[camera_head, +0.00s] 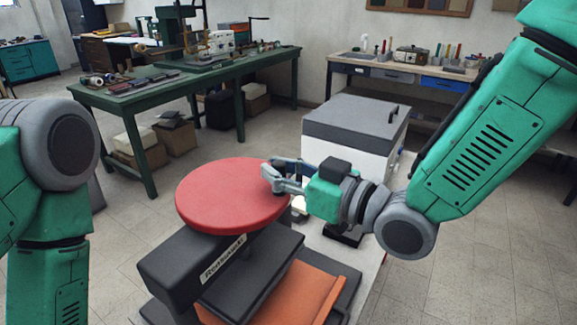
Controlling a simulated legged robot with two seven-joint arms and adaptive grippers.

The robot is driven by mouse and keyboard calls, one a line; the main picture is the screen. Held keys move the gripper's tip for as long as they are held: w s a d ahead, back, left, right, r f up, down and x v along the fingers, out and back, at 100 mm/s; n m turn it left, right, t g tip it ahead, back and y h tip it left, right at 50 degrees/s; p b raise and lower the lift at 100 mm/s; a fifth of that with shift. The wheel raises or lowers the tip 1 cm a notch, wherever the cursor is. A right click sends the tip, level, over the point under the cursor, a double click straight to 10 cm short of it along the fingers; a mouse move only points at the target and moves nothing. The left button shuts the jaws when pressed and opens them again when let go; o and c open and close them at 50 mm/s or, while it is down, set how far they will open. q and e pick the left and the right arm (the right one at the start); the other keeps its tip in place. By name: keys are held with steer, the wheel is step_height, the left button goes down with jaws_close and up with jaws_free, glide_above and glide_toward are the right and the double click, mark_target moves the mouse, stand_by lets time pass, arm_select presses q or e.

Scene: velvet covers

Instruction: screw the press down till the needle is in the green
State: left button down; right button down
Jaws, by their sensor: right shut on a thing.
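The press (190,262) stands in front of me with a dark body and a name label on its front. Its large round red wheel (228,193) lies flat on top. My right gripper (272,178) is at the right rim of the red wheel and is shut on that rim. The gauge, its needle and the green zone are not visible. My left arm shows at the left edge, but its gripper is out of view.
A white box with a dark grey lid (355,122) stands just behind my right gripper. An orange plate (285,295) lies low in the press. A green workbench (165,95) and another bench (400,70) stand further back. The floor (475,260) at right is clear.

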steer(key=shift+s+f, duration=0.1)
steer(key=shift+s, duration=0.15)
stand_by(0.3)
steer(key=c, duration=1.4)
jaws_free()
steer(key=shift+d, duration=0.1)
steer(key=shift+o, duration=0.2)
steer(key=shift+d, duration=0.2)
steer(key=shift+d, duration=0.1)
steer(key=v, duration=1.1)
steer(key=shift+s, duration=0.3)
